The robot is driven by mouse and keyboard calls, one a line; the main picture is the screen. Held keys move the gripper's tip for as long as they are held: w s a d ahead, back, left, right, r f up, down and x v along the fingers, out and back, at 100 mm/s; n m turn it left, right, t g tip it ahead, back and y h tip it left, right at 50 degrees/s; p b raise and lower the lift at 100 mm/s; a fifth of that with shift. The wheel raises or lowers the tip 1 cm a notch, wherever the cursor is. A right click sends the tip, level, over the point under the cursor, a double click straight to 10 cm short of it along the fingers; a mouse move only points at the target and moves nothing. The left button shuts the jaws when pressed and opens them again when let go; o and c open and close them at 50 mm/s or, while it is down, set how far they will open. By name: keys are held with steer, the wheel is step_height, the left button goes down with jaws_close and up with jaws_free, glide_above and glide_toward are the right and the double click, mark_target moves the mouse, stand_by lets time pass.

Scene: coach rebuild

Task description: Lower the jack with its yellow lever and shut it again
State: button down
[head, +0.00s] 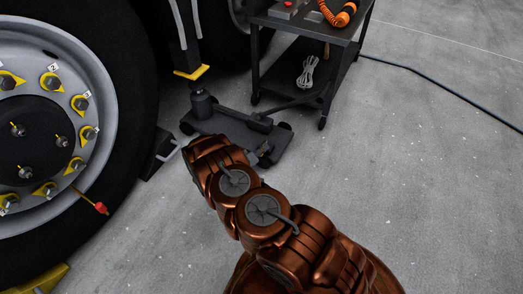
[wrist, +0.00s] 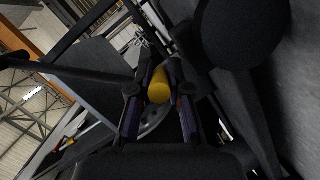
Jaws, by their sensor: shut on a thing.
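The jack (head: 225,124) is a low dark grey unit on the floor beside the big wheel, with a round post at its left end. In the wrist view the yellow lever (wrist: 158,86) sits between the two fingers of my gripper (wrist: 160,98), which is shut on it. In the head view my bronze arm reaches over the near side of the jack and hides my fingertips and the lever.
The large wheel (head: 90,62) with yellow nut markers fills the left. A black cart (head: 300,32) with tools and a coiled orange hose stands behind the jack. A black cable crosses the floor at right, where much floor is clear.

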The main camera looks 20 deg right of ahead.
steer(key=shift+w, duration=0.15)
steer(key=c, duration=1.1)
jaws_free()
steer(key=shift+a, duration=0.1)
steer(key=v, duration=1.2)
